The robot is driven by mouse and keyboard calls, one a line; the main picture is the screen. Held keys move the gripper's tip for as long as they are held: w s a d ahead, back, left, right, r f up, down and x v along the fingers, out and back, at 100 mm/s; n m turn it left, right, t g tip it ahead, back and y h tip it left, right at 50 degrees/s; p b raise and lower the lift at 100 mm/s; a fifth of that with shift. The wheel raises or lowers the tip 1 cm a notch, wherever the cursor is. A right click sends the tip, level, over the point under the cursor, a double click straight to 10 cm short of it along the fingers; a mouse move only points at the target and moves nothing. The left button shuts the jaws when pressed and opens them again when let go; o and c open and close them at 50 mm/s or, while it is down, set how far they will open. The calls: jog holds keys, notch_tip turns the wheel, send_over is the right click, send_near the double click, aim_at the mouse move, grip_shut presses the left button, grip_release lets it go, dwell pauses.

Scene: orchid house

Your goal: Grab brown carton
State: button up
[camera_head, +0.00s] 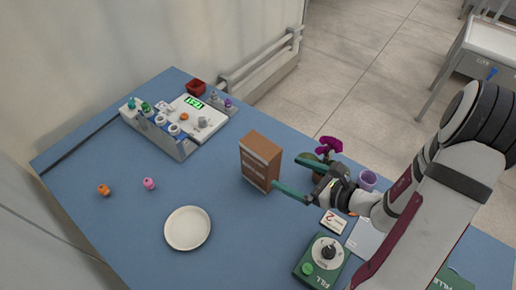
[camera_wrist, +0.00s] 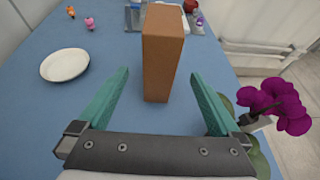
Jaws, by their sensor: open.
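The brown carton (camera_head: 259,160) stands upright on the blue table near the middle in the head view, with paler bands on its front face. In the wrist view the carton (camera_wrist: 162,55) stands straight ahead, beyond the fingertips and roughly centred between them. My gripper (camera_head: 289,174) is open, with its two green fingers (camera_wrist: 162,80) spread wide. In the head view the lower finger's tip is close to the carton's lower right side; I cannot tell whether it touches. Nothing is between the fingers.
A purple orchid (camera_head: 327,146) stands close by my gripper, also at right in the wrist view (camera_wrist: 283,105). A white plate (camera_head: 187,228) lies front left. A green device (camera_head: 322,258) with a dial stands in front. A rack (camera_head: 160,134) with several small items stands behind left.

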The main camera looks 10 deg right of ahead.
aim_at(260, 160)
jog(key=x, duration=1.1)
jog(key=shift+w+a+f, duration=0.1)
jog(key=shift+w+a, duration=0.05)
jog(key=shift+w, duration=0.05)
grip_shut()
